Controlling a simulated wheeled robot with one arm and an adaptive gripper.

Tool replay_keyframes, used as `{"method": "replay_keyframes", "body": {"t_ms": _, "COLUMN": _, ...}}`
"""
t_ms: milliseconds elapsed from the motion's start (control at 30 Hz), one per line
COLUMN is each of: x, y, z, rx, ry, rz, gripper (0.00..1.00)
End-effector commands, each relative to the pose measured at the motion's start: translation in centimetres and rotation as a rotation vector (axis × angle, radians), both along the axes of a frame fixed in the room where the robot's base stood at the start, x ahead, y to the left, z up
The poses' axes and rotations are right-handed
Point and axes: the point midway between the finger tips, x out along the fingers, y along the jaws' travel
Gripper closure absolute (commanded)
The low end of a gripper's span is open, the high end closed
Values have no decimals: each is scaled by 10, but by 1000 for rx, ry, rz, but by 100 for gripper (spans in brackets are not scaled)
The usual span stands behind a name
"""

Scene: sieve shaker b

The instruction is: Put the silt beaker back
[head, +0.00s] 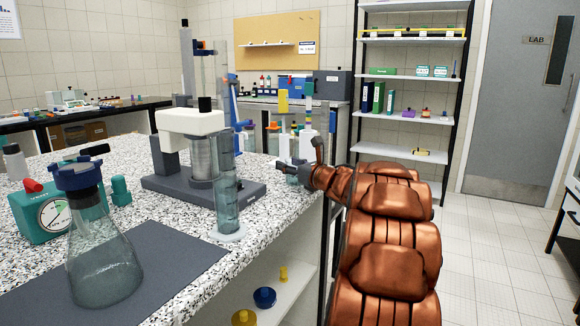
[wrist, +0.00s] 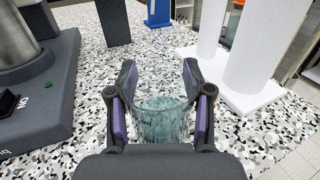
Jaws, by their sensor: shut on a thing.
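My gripper (wrist: 159,78) is shut on a clear glass beaker (wrist: 160,122) in the wrist view, with one dark, purple-padded finger on each side. The beaker looks pale blue-green and stands upright just above or on the speckled counter; I cannot tell whether it touches. Its lower part is hidden by my gripper. In the head view, my gripper (head: 300,170) is small and dark near the counter's right edge, to the right of the sieve shaker (head: 192,122). The beaker is hard to make out there.
The shaker's grey base (wrist: 50,105) lies close on the left in the wrist view. White upright stands (wrist: 245,75) are close on the right.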

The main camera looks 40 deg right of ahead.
Motion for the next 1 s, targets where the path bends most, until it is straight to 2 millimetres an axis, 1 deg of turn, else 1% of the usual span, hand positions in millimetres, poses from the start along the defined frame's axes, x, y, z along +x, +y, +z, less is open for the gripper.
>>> {"method": "replay_keyframes", "body": {"t_ms": 333, "x": 0, "y": 0, "z": -4, "rx": 1, "ry": 0, "rz": -1, "gripper": 93}}
{"method": "replay_keyframes", "body": {"t_ms": 367, "x": 0, "y": 0, "z": -4, "rx": 1, "ry": 0, "rz": -1, "gripper": 49}}
{"method": "replay_keyframes", "body": {"t_ms": 600, "x": 0, "y": 0, "z": -3, "rx": 2, "ry": 0, "rz": -1, "gripper": 24}}
{"method": "replay_keyframes", "body": {"t_ms": 867, "x": 0, "y": 0, "z": -3, "rx": 2, "ry": 1, "rz": -1, "gripper": 24}}
{"method": "replay_keyframes", "body": {"t_ms": 1000, "x": 0, "y": 0, "z": 0, "rx": 2, "ry": 0, "rz": 0, "gripper": 24}}
